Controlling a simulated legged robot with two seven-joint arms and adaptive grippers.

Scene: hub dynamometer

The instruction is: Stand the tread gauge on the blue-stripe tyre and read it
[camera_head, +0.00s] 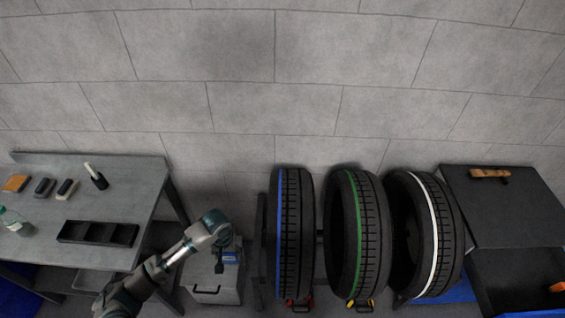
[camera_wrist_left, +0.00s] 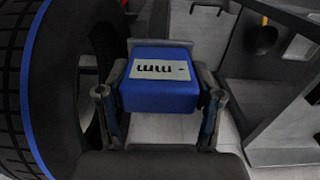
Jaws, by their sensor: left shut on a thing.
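The blue-stripe tyre (camera_head: 294,235) stands upright at the left end of a row of tyres. In the left wrist view the same tyre (camera_wrist_left: 30,100) fills the left side, its blue stripe curving down. My left gripper (camera_head: 226,266) is left of this tyre, apart from it, over a grey box. It is shut on the tread gauge (camera_wrist_left: 160,90), a blue block with a pale face marked "mm". The gauge also shows as a small blue patch in the head view (camera_head: 231,257). Its lower end is hidden. My right gripper is not in view.
A green-stripe tyre (camera_head: 357,240) and a white-stripe tyre (camera_head: 428,235) stand to the right. A grey bench (camera_head: 120,205) at left holds a black tray (camera_head: 98,233), several small blocks and a bottle (camera_head: 14,221). A grey box (camera_head: 212,288) sits beneath my gripper. A dark cabinet (camera_head: 510,215) is at right.

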